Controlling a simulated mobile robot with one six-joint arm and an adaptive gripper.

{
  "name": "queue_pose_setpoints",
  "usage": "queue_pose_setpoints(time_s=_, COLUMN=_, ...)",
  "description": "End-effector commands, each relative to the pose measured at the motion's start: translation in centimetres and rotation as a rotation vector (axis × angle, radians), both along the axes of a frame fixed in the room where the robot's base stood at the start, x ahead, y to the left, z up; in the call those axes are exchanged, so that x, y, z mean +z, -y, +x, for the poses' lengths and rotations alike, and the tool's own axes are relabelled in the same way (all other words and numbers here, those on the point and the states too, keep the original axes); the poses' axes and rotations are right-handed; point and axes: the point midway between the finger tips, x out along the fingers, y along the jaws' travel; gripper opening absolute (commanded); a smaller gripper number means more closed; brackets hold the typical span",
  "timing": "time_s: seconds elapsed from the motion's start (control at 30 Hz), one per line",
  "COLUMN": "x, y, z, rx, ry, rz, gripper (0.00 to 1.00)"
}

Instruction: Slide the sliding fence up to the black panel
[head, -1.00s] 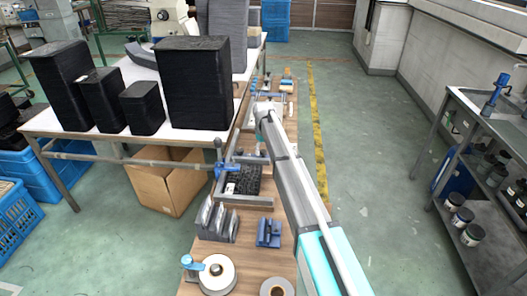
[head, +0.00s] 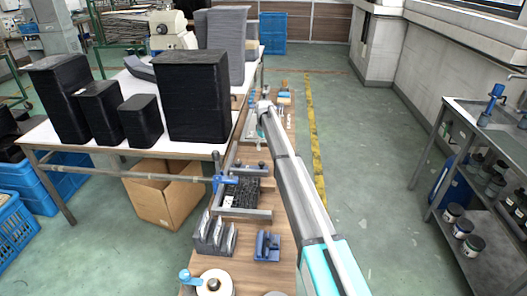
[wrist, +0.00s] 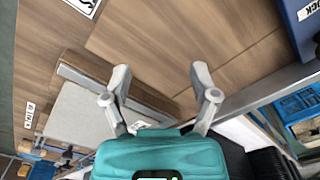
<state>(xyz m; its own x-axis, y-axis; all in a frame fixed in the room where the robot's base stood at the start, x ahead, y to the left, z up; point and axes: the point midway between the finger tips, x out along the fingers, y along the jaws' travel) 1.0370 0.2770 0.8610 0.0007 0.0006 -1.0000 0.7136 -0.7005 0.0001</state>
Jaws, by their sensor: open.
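My gripper (wrist: 160,70) is open in the wrist view, its two fingers spread with nothing between them, above the wooden bench top. A flat grey plate (wrist: 80,118) and a wooden block edge lie beside and below the left finger. In the head view my arm reaches far along the bench, and its end (head: 262,110) is too small to show the fingers. A dark, textured panel (head: 241,192) lies in a grey metal frame (head: 245,214) on the bench, left of my arm. A blue clamp-like part (head: 224,182) sits at the frame's left side. I cannot tell which part is the sliding fence.
A white table (head: 95,148) with several tall black blocks (head: 192,95) stands left of the bench. A grey slotted holder (head: 213,238), a blue fixture (head: 267,246) and a white roll (head: 214,284) are on the near bench.

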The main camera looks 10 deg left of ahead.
Motion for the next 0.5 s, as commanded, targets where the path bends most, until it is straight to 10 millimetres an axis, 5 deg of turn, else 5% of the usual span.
queue_pose_setpoints(time_s=0.07, x=0.0, y=-0.1, z=1.5, rx=0.000, ry=0.000, rz=0.000, gripper=0.77)
queue_pose_setpoints(time_s=0.5, x=4.2, y=0.0, z=1.0, rx=0.000, ry=0.000, rz=0.000, gripper=0.77)
